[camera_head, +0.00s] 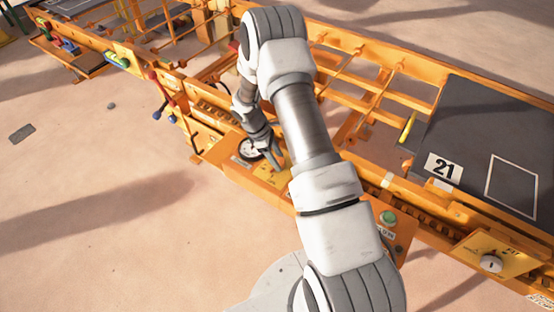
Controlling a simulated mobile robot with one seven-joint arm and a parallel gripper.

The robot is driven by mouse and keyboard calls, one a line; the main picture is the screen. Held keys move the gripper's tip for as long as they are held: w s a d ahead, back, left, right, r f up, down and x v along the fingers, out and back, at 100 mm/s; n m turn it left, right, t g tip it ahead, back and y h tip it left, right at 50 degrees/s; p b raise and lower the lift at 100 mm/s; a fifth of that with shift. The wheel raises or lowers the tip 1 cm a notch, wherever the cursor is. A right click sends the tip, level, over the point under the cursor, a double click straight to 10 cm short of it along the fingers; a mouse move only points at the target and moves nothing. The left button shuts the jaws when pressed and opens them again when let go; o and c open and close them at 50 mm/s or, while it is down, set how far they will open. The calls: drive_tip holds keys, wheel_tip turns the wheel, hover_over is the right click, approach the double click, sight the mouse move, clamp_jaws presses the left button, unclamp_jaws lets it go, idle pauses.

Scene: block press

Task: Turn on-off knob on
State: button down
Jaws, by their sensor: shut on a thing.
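My gripper (277,163) is at the yellow control panel (267,178) on the near side of the orange machine, just right of a round white gauge (250,149). Its fingers point down at the panel and are shut on the on-off knob there. The knob itself is hidden by the fingers, so I cannot tell which way it is turned. My arm crosses the middle of the view and covers part of the panel's right side.
A green button (388,217) sits right of my arm. Another yellow panel with a round grey knob (490,263) is farther right. Coloured levers (162,97) stick out left of the gauge. Sandy ground is open at left.

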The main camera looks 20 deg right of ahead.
drive_tip(key=m+b, duration=0.1)
drive_tip(key=m, duration=0.1)
drive_tip(key=m+g+y+b, duration=0.1)
drive_tip(key=m, duration=0.2)
drive_tip(key=shift+w+d+m, duration=0.15)
drive_tip(key=shift+m, duration=0.15)
drive_tip(key=m+g+y+b, duration=0.1)
drive_tip(key=m+y, duration=0.1)
drive_tip(key=m, duration=0.2)
drive_tip(key=shift+m, duration=0.4)
drive_tip(key=shift+d, duration=0.1)
drive_tip(key=shift+c, duration=1.3)
unclamp_jaws()
drive_tip(key=shift+r, duration=0.15)
drive_tip(key=d+p+v, duration=0.1)
drive_tip(key=p+v, duration=0.1)
drive_tip(key=v, duration=1.5)
drive_tip(key=shift+w+a, duration=0.25)
drive_tip(key=shift+a, duration=0.1)
drive_tip(key=shift+r, duration=0.15)
